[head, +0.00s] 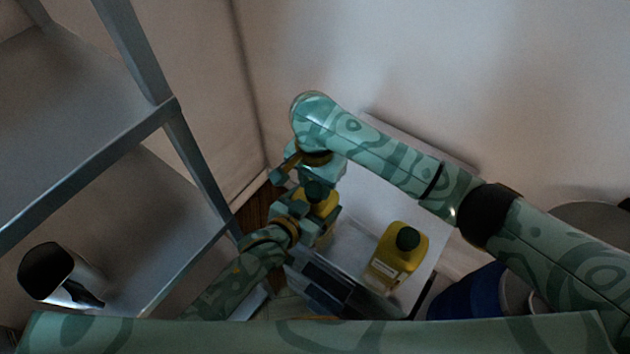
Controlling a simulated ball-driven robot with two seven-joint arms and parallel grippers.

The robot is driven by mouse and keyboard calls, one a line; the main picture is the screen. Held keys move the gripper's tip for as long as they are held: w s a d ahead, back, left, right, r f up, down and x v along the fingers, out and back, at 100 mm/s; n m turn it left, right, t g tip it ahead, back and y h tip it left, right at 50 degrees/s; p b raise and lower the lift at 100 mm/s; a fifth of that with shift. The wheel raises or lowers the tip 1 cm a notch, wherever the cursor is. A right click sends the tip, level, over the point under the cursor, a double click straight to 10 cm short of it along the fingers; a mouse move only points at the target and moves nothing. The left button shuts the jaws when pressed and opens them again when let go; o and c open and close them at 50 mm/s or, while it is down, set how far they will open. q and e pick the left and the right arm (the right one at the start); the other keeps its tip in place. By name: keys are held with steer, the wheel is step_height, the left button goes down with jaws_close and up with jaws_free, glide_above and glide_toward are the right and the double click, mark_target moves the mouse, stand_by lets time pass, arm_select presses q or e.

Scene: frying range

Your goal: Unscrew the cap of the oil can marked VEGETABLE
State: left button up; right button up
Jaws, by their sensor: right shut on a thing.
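A yellow oil can (326,206) with a dark green cap (316,193) stands on a light grey surface, partly hidden by both my grippers. My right gripper (314,182) comes down from above and is shut on this cap. My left gripper (308,221) is at the side of the same can's body; whether its jaws are closed on it is hidden. A second yellow can (396,264) with a dark green cap (407,238) stands upright to the right, apart from both grippers. Its pale label is too small to read, and no label shows on the first can.
A grey metal shelf rack (90,170) fills the left side, with a metal container (62,272) on its lower shelf. A blue bin (468,296) is at the lower right. Walls close off the back. Some grey surface (362,200) is bare between and behind the cans.

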arm_select(q)
steer(key=shift+f, duration=0.1)
arm_select(e)
steer(key=n, duration=0.4)
steer(key=shift+n, duration=0.3)
steer(key=n, duration=0.9)
steer(key=shift+r, duration=0.1)
steer(key=n, duration=0.3)
steer(key=shift+n, duration=0.3)
steer(key=n, duration=0.5)
steer(key=shift+n, duration=0.4)
steer(key=n, duration=2.4)
steer(key=shift+r, duration=0.1)
steer(key=n, duration=0.6)
steer(key=shift+r, duration=0.25)
steer(key=shift+r, duration=0.85)
